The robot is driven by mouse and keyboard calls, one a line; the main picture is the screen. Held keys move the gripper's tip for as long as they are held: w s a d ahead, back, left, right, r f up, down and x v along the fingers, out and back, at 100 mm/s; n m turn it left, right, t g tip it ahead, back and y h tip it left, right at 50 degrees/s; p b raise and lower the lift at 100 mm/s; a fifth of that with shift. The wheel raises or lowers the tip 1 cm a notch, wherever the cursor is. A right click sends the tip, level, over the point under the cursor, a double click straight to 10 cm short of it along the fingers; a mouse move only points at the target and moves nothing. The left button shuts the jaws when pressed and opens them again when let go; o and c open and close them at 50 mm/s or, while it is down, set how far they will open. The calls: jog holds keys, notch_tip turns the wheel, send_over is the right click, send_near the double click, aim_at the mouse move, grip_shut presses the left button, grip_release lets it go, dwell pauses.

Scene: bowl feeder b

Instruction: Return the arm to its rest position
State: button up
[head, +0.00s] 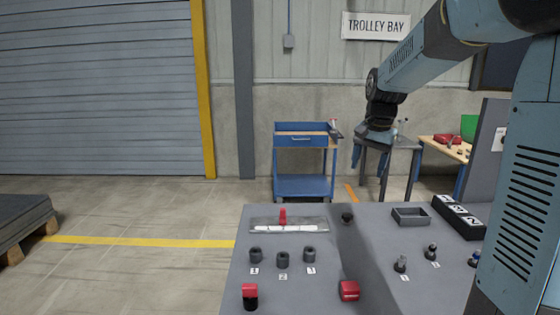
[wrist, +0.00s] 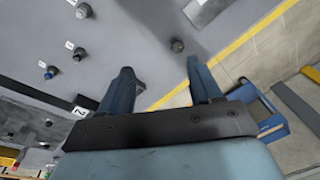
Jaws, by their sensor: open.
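My blue-grey arm (head: 420,52) reaches in from the upper right in the head view. It ends in my gripper (head: 368,160), which points down above and beyond the far edge of the grey console. In the wrist view my gripper (wrist: 160,85) shows two blue fingers spread apart. Nothing is between them and the gripper is empty. The fingertips look clear of the console parts.
The grey console (head: 325,272) carries a red-topped block (head: 250,292), a red block (head: 349,290), several dark cylinders, pegs and a small tray (head: 411,216). A blue trolley (head: 303,182) stands behind it. A grey table stands behind my gripper.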

jog(key=s+r+n+t, duration=0.1)
jog(key=s+n+t, duration=0.3)
jog(key=s, duration=2.3)
jog(key=n, duration=0.2)
jog(key=shift+a+n+h, duration=0.3)
jog(key=shift+a+n, duration=0.1)
